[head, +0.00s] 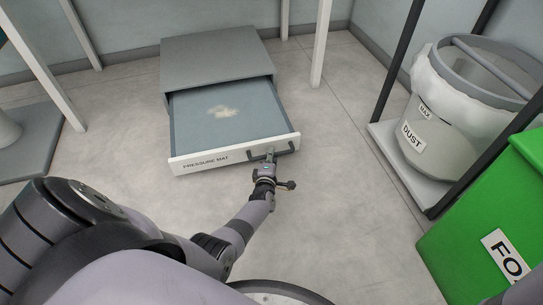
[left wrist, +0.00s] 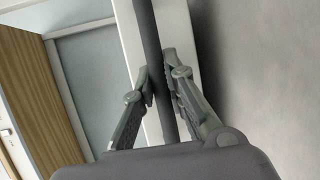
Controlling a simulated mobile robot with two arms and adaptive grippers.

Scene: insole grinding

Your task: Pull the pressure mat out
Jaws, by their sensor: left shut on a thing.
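The pressure mat (head: 240,129) is a grey-blue drawer-like tray with a white front labelled "PRESSURE MAT". It stands pulled out of a low grey housing (head: 215,58) on the floor. A beige patch lies on its surface. A dark bar handle (head: 286,149) is on the right part of the white front. My left gripper (head: 271,155) is at the handle; in the left wrist view the gripper (left wrist: 165,88) has its fingers on both sides of the dark bar (left wrist: 150,40), closed on it. My right gripper is not in view.
A bin labelled "DUST" (head: 412,136) with a pale liner stands on a low platform at the right, inside a dark frame. A green box (head: 490,215) is at the lower right. White legs (head: 321,45) stand near the housing. The floor before the drawer is largely clear.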

